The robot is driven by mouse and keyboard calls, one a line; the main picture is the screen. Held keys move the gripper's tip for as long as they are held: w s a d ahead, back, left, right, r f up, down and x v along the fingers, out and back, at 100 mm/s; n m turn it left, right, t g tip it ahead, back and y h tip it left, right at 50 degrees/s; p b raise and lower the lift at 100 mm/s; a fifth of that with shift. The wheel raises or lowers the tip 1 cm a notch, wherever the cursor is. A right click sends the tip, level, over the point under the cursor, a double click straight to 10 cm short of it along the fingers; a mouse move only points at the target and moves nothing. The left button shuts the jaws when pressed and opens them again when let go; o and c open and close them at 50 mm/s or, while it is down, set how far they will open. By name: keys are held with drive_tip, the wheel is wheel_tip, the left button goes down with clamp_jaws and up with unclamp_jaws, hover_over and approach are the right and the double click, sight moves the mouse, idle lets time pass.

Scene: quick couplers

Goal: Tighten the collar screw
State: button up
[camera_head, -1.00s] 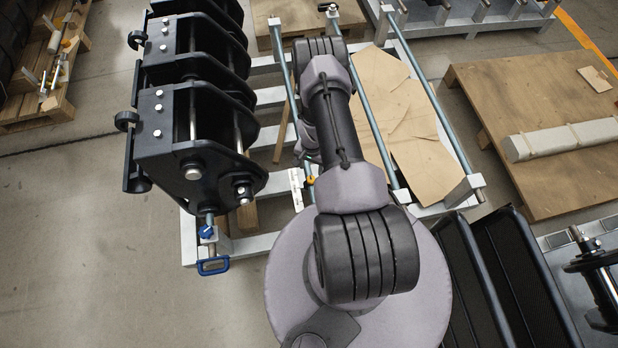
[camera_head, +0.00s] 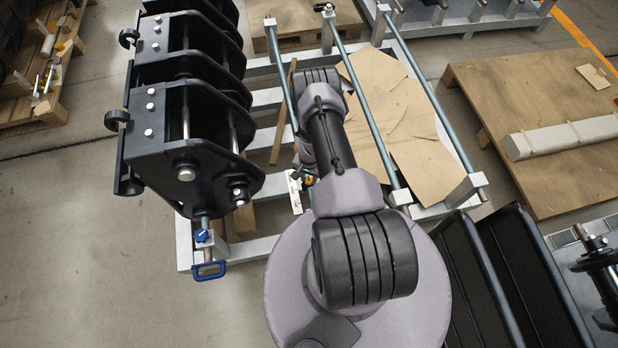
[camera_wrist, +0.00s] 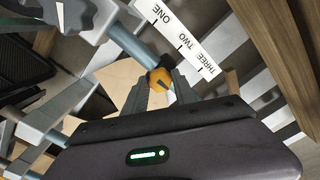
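The collar screw appears as an orange-yellow faceted knob (camera_wrist: 160,81) on a blue-grey rod (camera_wrist: 138,48) in the wrist view. My gripper (camera_wrist: 164,80) points at it with its two grey fingers apart, one on each side of the knob. I cannot tell whether either finger touches it. A white scale (camera_wrist: 187,40) marked ONE, TWO, THREE lies beside the rod. In the head view a small orange spot (camera_head: 309,181) shows beside my arm, near a white plate (camera_head: 294,190); my arm hides most of the gripper there.
A black multi-plate coupler assembly (camera_head: 165,120) stands left of my arm on a grey metal frame (camera_head: 250,246). A blue handle (camera_head: 209,271) sticks out at the frame's front. Long rods (camera_head: 365,108) and cardboard (camera_head: 415,140) lie right of the arm. Open floor (camera_head: 80,260) is at left.

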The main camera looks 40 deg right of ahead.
clamp_jaws()
drive_tip(key=m+b, duration=0.2)
drive_tip(key=m, duration=0.3)
drive_tip(key=shift+m, duration=0.4)
drive_tip(key=m+b, duration=0.2)
drive_tip(key=m, duration=0.4)
drive_tip(key=m+b, duration=0.1)
drive_tip(key=m, duration=0.5)
drive_tip(key=shift+m+b, duration=0.3)
drive_tip(key=shift+m, duration=0.1)
drive_tip(key=m+b, duration=0.1)
drive_tip(key=m, duration=0.4)
drive_tip(key=shift+m, duration=0.3)
drive_tip(key=o, duration=1.2)
unclamp_jaws()
drive_tip(key=shift+c, duration=0.2)
